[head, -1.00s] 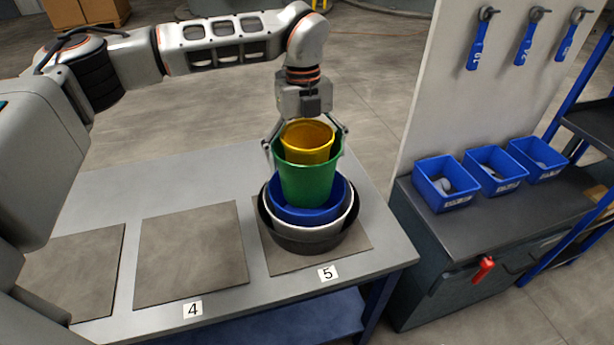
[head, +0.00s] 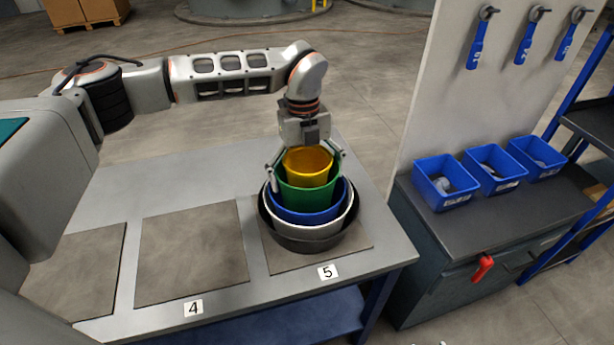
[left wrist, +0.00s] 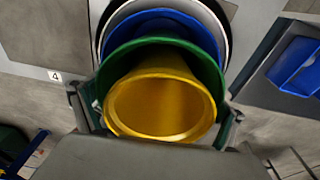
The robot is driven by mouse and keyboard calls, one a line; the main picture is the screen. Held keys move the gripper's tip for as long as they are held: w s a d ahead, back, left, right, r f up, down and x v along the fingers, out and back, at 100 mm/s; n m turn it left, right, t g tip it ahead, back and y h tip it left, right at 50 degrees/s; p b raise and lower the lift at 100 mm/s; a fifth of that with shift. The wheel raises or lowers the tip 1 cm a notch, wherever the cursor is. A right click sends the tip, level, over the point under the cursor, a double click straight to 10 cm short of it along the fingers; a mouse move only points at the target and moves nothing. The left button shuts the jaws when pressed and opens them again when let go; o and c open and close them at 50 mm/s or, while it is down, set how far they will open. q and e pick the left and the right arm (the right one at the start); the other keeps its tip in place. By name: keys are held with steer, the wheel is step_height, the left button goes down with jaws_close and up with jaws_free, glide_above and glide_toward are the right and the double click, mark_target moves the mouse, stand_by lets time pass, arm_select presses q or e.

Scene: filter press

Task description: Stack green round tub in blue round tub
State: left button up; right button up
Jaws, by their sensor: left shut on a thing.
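The green round tub (head: 306,193) sits low inside the blue round tub (head: 307,217), with a yellow tub (head: 307,167) nested in the green one. The blue tub rests in a white tub (head: 346,213), which rests in a black tub (head: 300,243) on the mat marked 5. My left gripper (head: 304,168) is above the stack, its fingers on both sides of the green tub's rim, shut on it. The left wrist view shows the green rim (left wrist: 134,50) around the yellow tub (left wrist: 160,105), with the blue rim (left wrist: 165,17) behind. The green tub's base is hidden. My right gripper is not in view.
The grey table (head: 190,177) has bare mats to the left, one marked 4 (head: 190,254). A cabinet (head: 450,250) with several blue bins (head: 444,184) and a panel with hanging blue tools (head: 478,45) stand to the right.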

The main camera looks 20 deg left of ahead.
arm_select(q)
steer(key=shift+f, duration=0.4)
steer(key=o, duration=0.9)
steer(key=shift+r, duration=0.1)
steer(key=shift+r, duration=0.3)
step_height(320, 180, up, 12)
steer(key=w+b, duration=0.1)
steer(key=shift+a+r, duration=0.15)
steer(key=shift+a, duration=0.25)
